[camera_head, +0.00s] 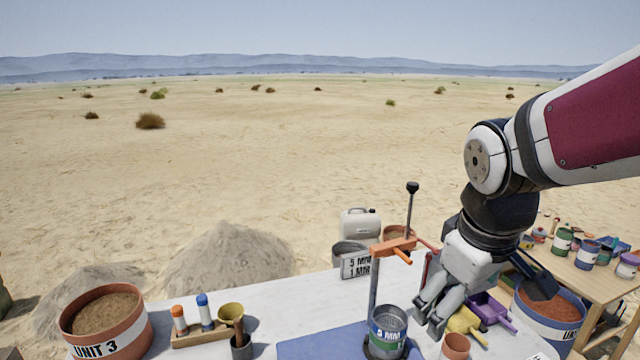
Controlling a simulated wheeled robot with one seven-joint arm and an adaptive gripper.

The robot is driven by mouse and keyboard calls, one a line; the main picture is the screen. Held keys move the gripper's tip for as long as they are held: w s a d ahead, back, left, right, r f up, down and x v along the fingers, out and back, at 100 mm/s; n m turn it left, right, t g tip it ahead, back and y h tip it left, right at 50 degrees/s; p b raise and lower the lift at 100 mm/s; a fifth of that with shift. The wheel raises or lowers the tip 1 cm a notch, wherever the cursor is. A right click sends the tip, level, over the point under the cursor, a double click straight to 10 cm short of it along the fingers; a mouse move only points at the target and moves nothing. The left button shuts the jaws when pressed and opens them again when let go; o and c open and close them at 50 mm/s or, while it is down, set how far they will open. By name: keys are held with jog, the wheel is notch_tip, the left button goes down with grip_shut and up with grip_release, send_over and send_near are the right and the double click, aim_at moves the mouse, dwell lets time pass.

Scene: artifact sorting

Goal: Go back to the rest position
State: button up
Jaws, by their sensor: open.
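My gripper (436,308) hangs at the end of my white, black and maroon arm, which comes in from the right. Its grey fingers point down over the right part of the white table (280,300). The jaws are open and I see nothing held in them. A yellow scoop (467,322) and a purple scoop (492,308) lie to the right of the fingers. A terracotta pot (456,345) is below them, cut by the frame's bottom edge.
An upright stand with an orange clamp (393,246) rises just left of my gripper. A UNIT 3 bucket (107,340) of soil is at left, another bucket (550,318) at right. A blue mat (310,347) is bare at left. A wooden table (590,278) holds several cans.

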jog(key=s+r+m+t, duration=0.1)
jog(key=s+r+m, duration=0.1)
jog(key=s, duration=0.3)
jog(key=s+r+m+t+y, duration=0.1)
jog(key=s+m, duration=0.3)
jog(key=s, duration=0.2)
jog(key=shift+s+a+r, duration=0.2)
jog(key=shift+a+r, duration=0.2)
jog(key=shift+a, duration=0.05)
